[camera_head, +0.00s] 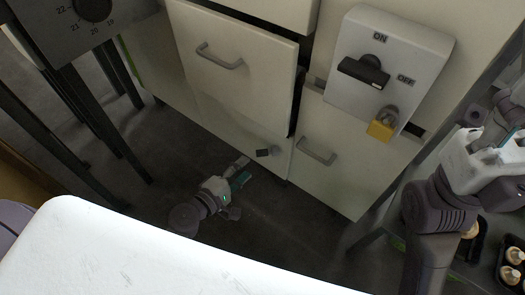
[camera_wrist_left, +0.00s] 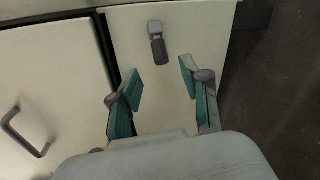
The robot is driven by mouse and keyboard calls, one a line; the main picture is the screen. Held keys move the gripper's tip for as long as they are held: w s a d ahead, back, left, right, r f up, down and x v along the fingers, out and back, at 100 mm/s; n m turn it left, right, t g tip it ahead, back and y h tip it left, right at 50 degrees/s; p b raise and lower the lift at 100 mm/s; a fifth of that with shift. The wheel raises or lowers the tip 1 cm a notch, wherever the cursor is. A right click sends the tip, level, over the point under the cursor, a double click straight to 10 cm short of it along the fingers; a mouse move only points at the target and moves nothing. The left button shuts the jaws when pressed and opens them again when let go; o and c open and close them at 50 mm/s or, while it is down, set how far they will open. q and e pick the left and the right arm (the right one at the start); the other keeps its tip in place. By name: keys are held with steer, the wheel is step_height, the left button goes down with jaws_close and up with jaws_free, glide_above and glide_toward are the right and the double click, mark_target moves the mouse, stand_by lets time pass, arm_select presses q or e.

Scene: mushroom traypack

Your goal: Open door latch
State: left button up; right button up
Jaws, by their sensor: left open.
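A small door latch (camera_head: 270,152) with a light grey block and a dark lever sits on the pale cabinet door (camera_head: 222,122), low and near its edge. In the left wrist view the latch (camera_wrist_left: 157,43) lies just beyond the fingertips, and the dark lever points toward them. My left gripper (camera_head: 243,169) is open and empty, facing the door low by the floor. In the wrist view its two teal-padded fingers (camera_wrist_left: 162,82) stand apart on either side of the line to the latch, not touching it. My right arm is at the right edge of the head view; its fingers cannot be made out.
A drawer (camera_head: 232,55) with a handle sits above the door. A handled panel (camera_head: 318,150) stands to its right. A switch box (camera_head: 390,60) carries a yellow padlock (camera_head: 381,127). Dark legs stand at left; a white surface (camera_head: 120,255) fills the front. Dark floor is open around the gripper.

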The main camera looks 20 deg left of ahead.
mark_target(262, 152)
arm_select(q)
steer(key=b+x, duration=0.1)
steer(key=x, duration=0.8)
steer(key=shift+w+d, duration=0.1)
jaws_close()
steer(key=shift+w+m+h+b, duration=0.15)
steer(key=shift+m+h+b, duration=0.25)
steer(key=shift+b, duration=0.05)
steer(key=shift+m+g+h, duration=0.3)
steer(key=shift+h, duration=0.2)
